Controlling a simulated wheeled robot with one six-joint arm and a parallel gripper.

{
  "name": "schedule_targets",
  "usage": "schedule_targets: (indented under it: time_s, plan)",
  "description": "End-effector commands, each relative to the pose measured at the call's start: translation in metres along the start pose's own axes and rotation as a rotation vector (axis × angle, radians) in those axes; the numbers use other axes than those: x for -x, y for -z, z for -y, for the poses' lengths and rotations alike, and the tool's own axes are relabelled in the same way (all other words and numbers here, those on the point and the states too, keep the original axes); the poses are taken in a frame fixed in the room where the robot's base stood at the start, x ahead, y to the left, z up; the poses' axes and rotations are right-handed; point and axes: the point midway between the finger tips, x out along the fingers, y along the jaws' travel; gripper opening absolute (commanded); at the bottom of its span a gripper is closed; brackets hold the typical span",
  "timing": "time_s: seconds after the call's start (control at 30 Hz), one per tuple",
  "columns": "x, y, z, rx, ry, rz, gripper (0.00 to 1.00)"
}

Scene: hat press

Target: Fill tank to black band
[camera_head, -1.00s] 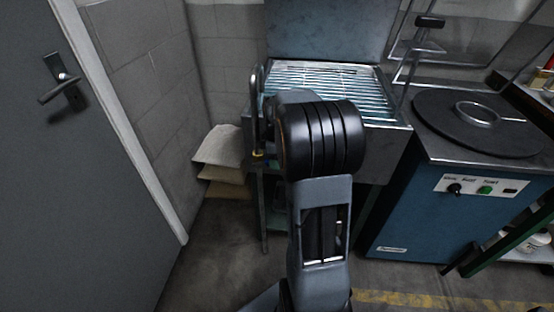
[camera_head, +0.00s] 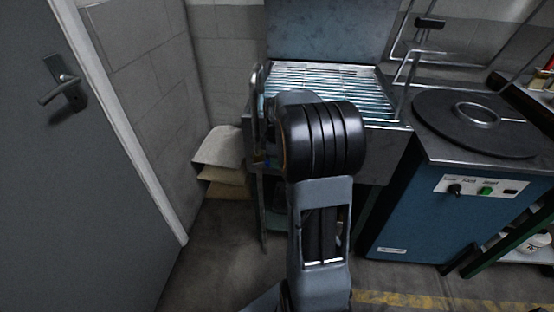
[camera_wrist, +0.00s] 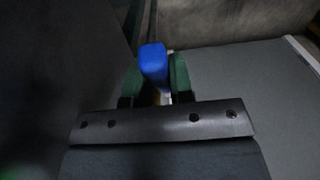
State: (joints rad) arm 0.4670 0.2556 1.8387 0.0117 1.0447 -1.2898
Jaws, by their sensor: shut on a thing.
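In the wrist view, my gripper (camera_wrist: 156,80) has its two dark green fingers closed on a blue handle (camera_wrist: 153,60). The handle's rounded end stands up between the fingers. In the head view, my arm covers the gripper and most of the place where it holds. I cannot make out a tank level or a black band in either view.
A blue machine (camera_head: 410,220) with a round black top and a control panel stands to the right. Folded sacks or boards (camera_head: 222,150) lie by the wall on the left. A grey door (camera_head: 60,200) is at far left. Some floor is clear between them.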

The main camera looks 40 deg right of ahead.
Motion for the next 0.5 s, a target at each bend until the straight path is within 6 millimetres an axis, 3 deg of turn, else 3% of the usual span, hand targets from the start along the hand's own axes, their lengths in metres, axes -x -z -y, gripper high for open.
schedule_targets:
  time_s: [0.33,0.5]
  plan:
    - [-0.032,-0.011,0.000,-0.007,-0.001,-0.312,0.00]
    - [-0.035,-0.011,0.000,-0.002,-0.001,-0.403,0.00]
